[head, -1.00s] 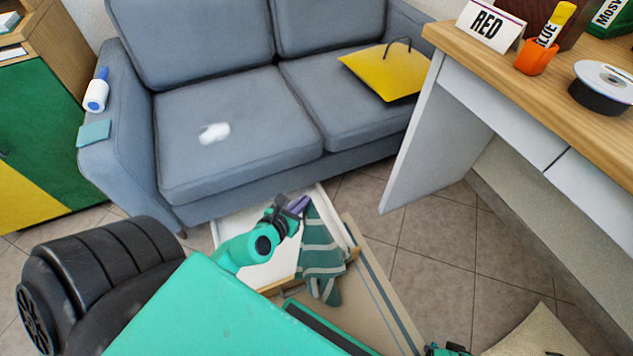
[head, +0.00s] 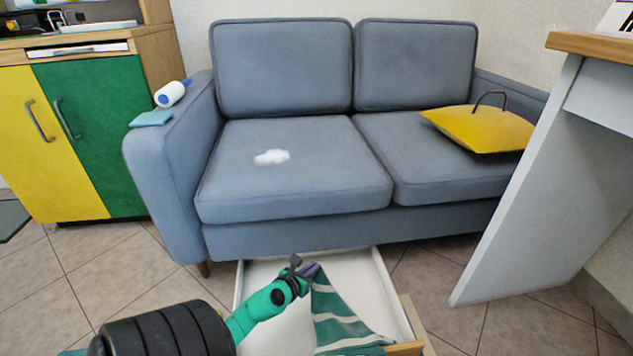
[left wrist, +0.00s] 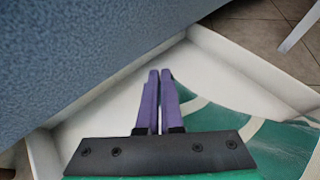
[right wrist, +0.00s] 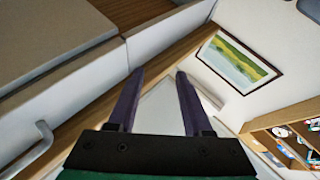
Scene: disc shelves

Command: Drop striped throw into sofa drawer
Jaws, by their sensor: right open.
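The striped throw (head: 337,312), green with pale stripes, hangs from my left gripper (head: 312,270) over the white sofa drawer (head: 385,295). The drawer is pulled out from under the sofa. In the left wrist view my left gripper's purple fingers (left wrist: 160,75) are nearly together, with the throw (left wrist: 235,125) at their right side. The white drawer wall (left wrist: 255,75) shows around the cloth. The throw's lower part lies toward the drawer's front edge; I cannot tell how much rests inside. My right gripper (right wrist: 154,75) is open and empty in the right wrist view, away from the throw.
The grey sofa (head: 300,235) stands behind the drawer, with a yellow cushion (head: 480,130), a white fluffy patch (head: 271,157) and a lint roller (head: 172,94) on it. A white desk side (head: 520,190) stands to the right. Tiled floor is free at left.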

